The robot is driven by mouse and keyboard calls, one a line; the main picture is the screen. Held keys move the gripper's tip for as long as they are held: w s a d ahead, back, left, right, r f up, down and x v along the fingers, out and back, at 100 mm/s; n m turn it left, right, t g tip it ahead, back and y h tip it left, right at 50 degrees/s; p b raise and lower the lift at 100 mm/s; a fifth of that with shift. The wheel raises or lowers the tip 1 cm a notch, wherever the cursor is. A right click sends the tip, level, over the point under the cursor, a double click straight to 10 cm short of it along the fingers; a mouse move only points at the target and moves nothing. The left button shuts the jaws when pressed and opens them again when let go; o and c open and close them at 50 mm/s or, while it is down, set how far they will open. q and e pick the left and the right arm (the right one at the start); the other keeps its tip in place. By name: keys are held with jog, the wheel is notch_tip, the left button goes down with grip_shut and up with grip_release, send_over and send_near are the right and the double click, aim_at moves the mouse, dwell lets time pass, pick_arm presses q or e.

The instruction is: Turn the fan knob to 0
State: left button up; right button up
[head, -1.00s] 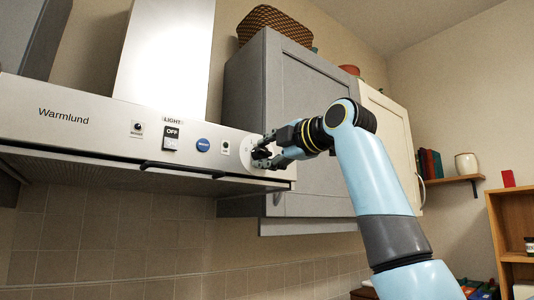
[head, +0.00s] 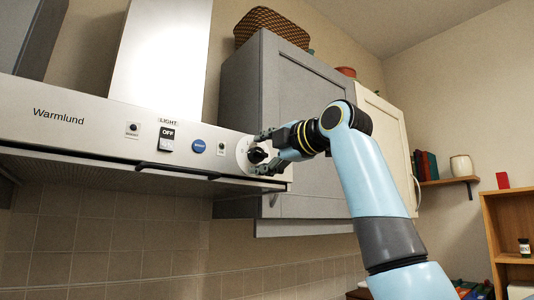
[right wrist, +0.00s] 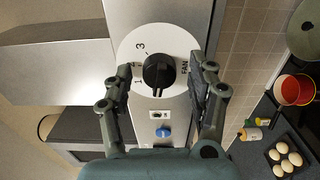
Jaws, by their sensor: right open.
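The fan knob (head: 257,155) is black and sits on a white round dial (head: 242,150) at the right end of the hood's front panel. In the right wrist view the knob (right wrist: 158,74) has a thick bar whose narrow end points down in the picture. The dial (right wrist: 128,52) shows a 3, a 1 and the word FAN; I cannot make out a 0. My right gripper (head: 265,152) is open in front of the dial. Its fingers stand on either side of the knob with gaps, and it holds nothing. My left gripper is not in view.
The hood panel (head: 90,128) also carries a LIGHT switch (head: 167,138) reading OFF, a blue button (head: 199,146) and small controls. A grey cabinet (head: 315,130) stands close behind my right gripper. Eggs (right wrist: 284,160) and a red pot (right wrist: 290,90) lie below.

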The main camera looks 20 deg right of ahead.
jog(key=v, duration=1.2)
